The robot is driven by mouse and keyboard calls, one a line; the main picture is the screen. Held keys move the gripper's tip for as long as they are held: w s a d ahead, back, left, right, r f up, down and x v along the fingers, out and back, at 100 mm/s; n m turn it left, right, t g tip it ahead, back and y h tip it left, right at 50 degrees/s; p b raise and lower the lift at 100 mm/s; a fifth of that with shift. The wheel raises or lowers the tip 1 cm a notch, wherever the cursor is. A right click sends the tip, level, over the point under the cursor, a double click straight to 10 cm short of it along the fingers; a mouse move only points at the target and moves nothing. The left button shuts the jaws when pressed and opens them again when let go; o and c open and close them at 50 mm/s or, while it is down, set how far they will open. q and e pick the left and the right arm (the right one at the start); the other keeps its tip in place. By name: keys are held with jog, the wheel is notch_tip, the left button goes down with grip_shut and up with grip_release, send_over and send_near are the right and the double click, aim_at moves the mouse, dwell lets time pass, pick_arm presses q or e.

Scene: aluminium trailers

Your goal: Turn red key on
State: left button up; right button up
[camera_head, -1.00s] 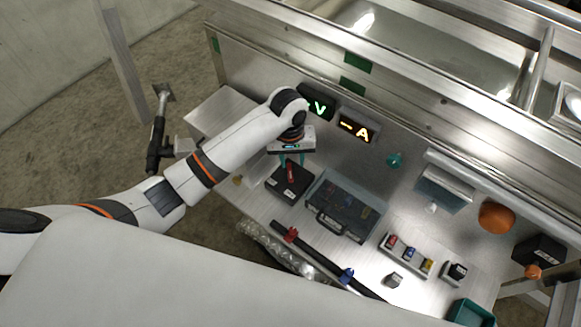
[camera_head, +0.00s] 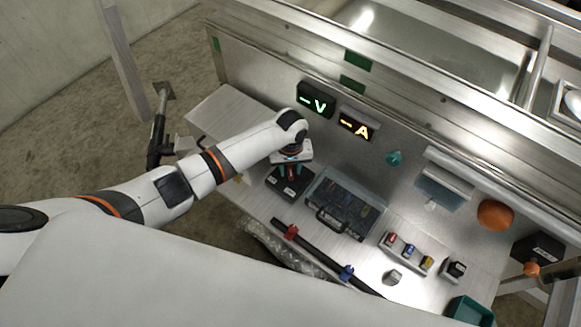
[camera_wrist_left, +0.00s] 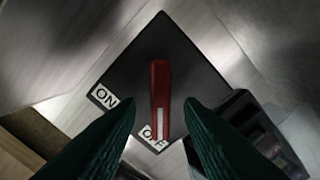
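The red key (camera_wrist_left: 160,95) stands on a black switch box (camera_wrist_left: 180,60) with white ON and OFF labels. In the left wrist view its white-marked end points at the OFF label (camera_wrist_left: 153,138). In the head view the box (camera_head: 289,185) sits on the bench, and the red key shows only partly between the fingers. My left gripper (camera_head: 291,168) is above the box with its green fingers pointing down. In the left wrist view the fingers (camera_wrist_left: 160,112) are spread, one on each side of the key, with gaps. My right gripper is not in view.
A clear-lidded case (camera_head: 342,204) stands close to the right of the box. Displays marked V (camera_head: 317,100) and A (camera_head: 355,125) are on the panel behind. A black bar (camera_head: 318,256) with red and blue clamps lies at the front.

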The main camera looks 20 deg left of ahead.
pick_arm(q)
jog(key=shift+f, duration=0.15)
jog(key=shift+c, duration=0.5)
grip_shut()
